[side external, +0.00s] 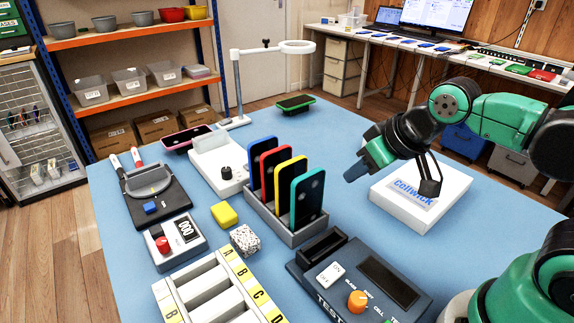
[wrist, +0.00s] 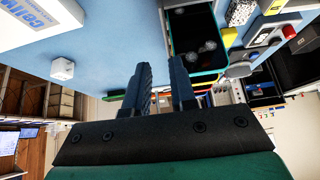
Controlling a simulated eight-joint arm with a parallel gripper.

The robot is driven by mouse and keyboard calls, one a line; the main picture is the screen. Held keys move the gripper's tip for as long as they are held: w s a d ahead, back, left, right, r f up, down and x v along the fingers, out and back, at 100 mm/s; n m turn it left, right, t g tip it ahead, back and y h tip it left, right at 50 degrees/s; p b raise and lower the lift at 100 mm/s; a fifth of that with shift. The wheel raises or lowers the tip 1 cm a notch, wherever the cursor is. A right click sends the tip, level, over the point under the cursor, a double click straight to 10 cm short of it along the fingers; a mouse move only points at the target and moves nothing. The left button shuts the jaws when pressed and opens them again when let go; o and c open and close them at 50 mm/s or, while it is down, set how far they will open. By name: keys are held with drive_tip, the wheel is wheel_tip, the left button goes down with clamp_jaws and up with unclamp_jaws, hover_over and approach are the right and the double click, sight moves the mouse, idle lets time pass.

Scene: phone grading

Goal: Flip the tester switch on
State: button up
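The tester (side external: 345,283) is a dark blue-grey box at the front of the table in the side external view. It has a dark screen (side external: 387,277), an orange knob (side external: 357,301) and a white rocker switch plate (side external: 330,274). The switch position is too small to tell. My gripper (side external: 354,172) is in the air above and behind the tester, right of the phone rack. In the wrist view its two dark blue fingers (wrist: 160,92) stand apart with a narrow gap and nothing held. I cannot make out the tester in the wrist view.
A grey rack (side external: 287,229) holds several upright coloured phones left of my gripper; the teal phone (wrist: 193,35) looms close in the wrist view. A white Cellwick box (side external: 421,196) lies to the right. A lettered sorting tray (side external: 240,262) sits left of the tester.

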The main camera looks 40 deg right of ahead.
drive_tip(key=a+g, duration=0.1)
drive_tip(key=a, duration=0.1)
drive_tip(key=s+a+r+g, duration=0.1)
drive_tip(key=a, duration=0.1)
drive_tip(key=a+r+g, duration=0.1)
drive_tip(key=a, duration=0.1)
drive_tip(key=shift+s+g, duration=0.3)
clamp_jaws()
wheel_tip(320, 180, up, 3)
drive_tip(key=g+h, duration=0.2)
drive_tip(key=g, duration=0.1)
hover_over(337, 268)
drive_tip(key=a, duration=0.2)
drive_tip(key=shift+a+f, duration=0.1)
drive_tip(key=shift+a, duration=0.05)
drive_tip(key=f, duration=0.4)
drive_tip(key=d+f, duration=0.1)
drive_tip(key=f, duration=0.4)
drive_tip(key=d+f, duration=0.1)
drive_tip(key=f, duration=0.3)
drive_tip(key=shift+f, duration=0.45)
